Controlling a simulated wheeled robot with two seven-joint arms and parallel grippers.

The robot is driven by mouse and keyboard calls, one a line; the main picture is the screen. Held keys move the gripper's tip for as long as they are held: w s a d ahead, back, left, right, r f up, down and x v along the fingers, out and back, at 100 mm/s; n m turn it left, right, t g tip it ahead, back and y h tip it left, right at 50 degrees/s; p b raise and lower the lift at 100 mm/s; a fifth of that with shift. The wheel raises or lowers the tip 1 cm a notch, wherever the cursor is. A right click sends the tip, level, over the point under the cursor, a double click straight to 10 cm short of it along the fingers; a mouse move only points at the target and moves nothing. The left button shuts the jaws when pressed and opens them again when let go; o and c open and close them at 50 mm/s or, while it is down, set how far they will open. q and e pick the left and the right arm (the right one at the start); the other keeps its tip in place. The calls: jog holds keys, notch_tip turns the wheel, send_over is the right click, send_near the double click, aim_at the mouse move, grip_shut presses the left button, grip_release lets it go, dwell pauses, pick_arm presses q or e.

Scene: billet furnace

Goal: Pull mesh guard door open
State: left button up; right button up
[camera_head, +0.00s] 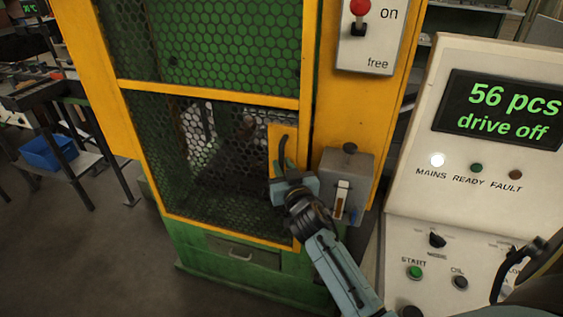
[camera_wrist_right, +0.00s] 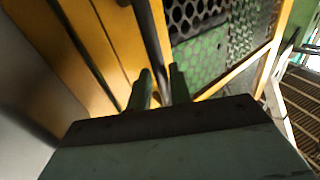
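The mesh guard door (camera_head: 215,150) is a yellow-framed panel of dark mesh on the green and yellow machine. It looks closed, lying in line with its frame. Its dark upright handle (camera_head: 283,150) sits on a yellow plate at the door's right side. My right gripper (camera_head: 284,176) is at the lower part of the handle. In the right wrist view the handle bar (camera_wrist_right: 153,40) runs down between the two green fingers (camera_wrist_right: 162,82), with little gap on either side. Its lower end is hidden behind the gripper body. My left gripper is not in view.
A grey latch box (camera_head: 346,180) with a black knob stands just right of the handle. An on/free switch panel (camera_head: 370,35) is above it. A control console (camera_head: 475,150) stands at right. The floor (camera_head: 90,240) left of the machine is clear.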

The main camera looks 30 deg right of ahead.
jog(key=shift+x, duration=0.95)
grip_shut()
